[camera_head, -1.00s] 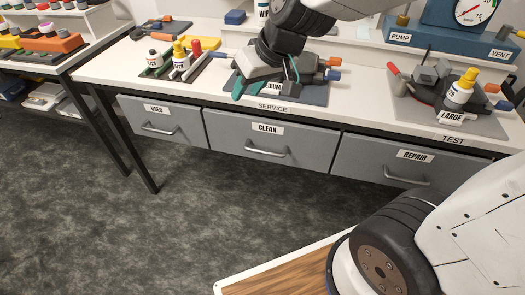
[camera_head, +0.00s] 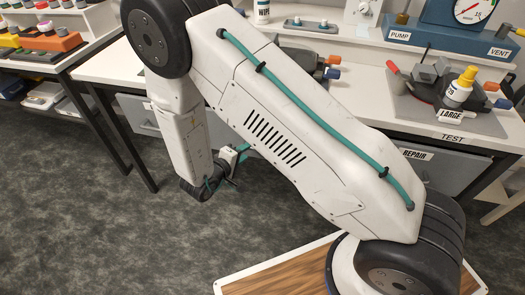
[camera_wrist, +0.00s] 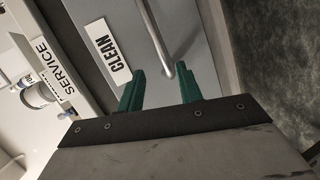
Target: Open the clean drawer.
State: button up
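The clean drawer (camera_wrist: 192,25) has a grey front with a white CLEAN label (camera_wrist: 107,50). In the wrist view its metal bar handle (camera_wrist: 154,35) runs down from the top edge and ends between the green fingers. My gripper (camera_wrist: 160,70) is open, with one finger on each side of the handle's line; I cannot tell whether either touches it. In the head view my gripper (camera_head: 232,160) is small and low in front of the drawers, and my arm hides most of the clean drawer, including its label and handle. The drawer looked shut in the earlier view.
The repair drawer (camera_head: 447,172) is to the right, and the used drawer (camera_head: 134,108) to the left is partly covered by my arm. The floor (camera_head: 90,220) before the drawers is clear.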

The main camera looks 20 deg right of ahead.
jog(key=d+f, duration=0.1)
jog(key=d, duration=0.1)
jog(key=d+h, duration=0.1)
jog(key=d, duration=0.2)
jog(key=w+d+f+n+h, duration=0.1)
jog(key=d, duration=0.1)
jog(key=shift+d+f, duration=0.3)
jog(key=shift+f, duration=0.05)
grip_shut()
